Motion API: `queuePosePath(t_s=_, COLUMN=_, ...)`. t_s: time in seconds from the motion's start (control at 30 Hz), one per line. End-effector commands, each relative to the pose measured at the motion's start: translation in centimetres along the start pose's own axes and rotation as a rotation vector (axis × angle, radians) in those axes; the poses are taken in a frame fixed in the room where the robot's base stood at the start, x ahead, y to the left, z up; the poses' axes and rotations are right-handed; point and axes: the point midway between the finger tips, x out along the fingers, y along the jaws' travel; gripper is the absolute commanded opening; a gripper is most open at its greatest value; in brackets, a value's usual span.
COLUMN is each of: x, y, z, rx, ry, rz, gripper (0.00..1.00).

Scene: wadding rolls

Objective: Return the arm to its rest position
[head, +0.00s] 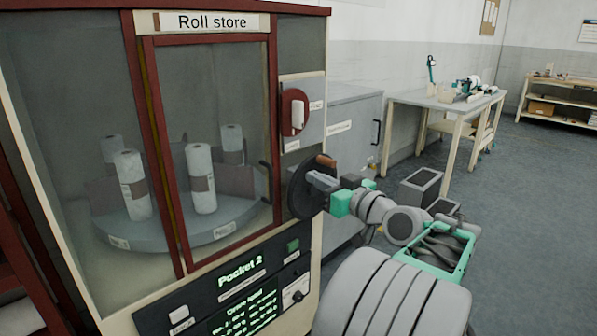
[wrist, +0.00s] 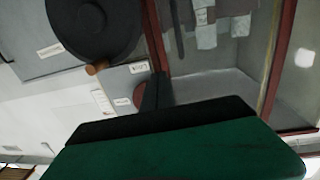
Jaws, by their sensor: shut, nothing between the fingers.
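My gripper (head: 322,181) is in front of the right side of the roll store, beside the black handwheel (head: 309,188) with its brown knob. I cannot tell whether it touches the wheel. Its fingers are shut with nothing between them. My arm reaches in from the lower right, bent and stretched forward. In the wrist view the green and black gripper body fills the bottom, with the dark fingers (wrist: 155,92) above it. The handwheel (wrist: 92,28) shows at upper left there, apart from the fingers in the picture.
The roll store (head: 212,22) has a red-framed glass door with several white rolls on a grey turntable (head: 190,238) behind it. Its panel (head: 235,290) reads "Pocket 2". A grey cabinet (head: 350,130) and a workbench (head: 440,100) stand behind. Floor (head: 545,200) at right is clear.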

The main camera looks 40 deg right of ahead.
Motion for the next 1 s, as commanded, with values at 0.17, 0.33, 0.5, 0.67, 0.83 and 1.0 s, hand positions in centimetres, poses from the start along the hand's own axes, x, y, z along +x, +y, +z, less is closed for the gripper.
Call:
queuePosePath(t_s=0.17, x=-0.2, y=-0.5, z=-0.1, rx=0.002, ry=-0.012, rz=-0.010, gripper=0.00)
queuePosePath(t_s=0.33, x=4.7, y=-7.7, z=-0.8, rx=0.021, ry=-0.207, rz=-0.100, gripper=0.00)
queuePosePath(t_s=0.5, x=6.6, y=-20.3, z=0.3, rx=0.030, ry=-0.583, rz=-0.191, gripper=0.00)
queuePosePath(t_s=0.67, x=1.7, y=-29.5, z=0.5, rx=0.004, ry=-0.910, rz=-0.195, gripper=0.00)
queuePosePath(t_s=0.83, x=-6.3, y=-34.3, z=-0.3, rx=-0.034, ry=-1.174, rz=-0.126, gripper=0.00)
queuePosePath(t_s=1.0, x=-10.5, y=-34.9, z=-0.1, rx=-0.047, ry=-1.283, rz=-0.063, gripper=0.00)
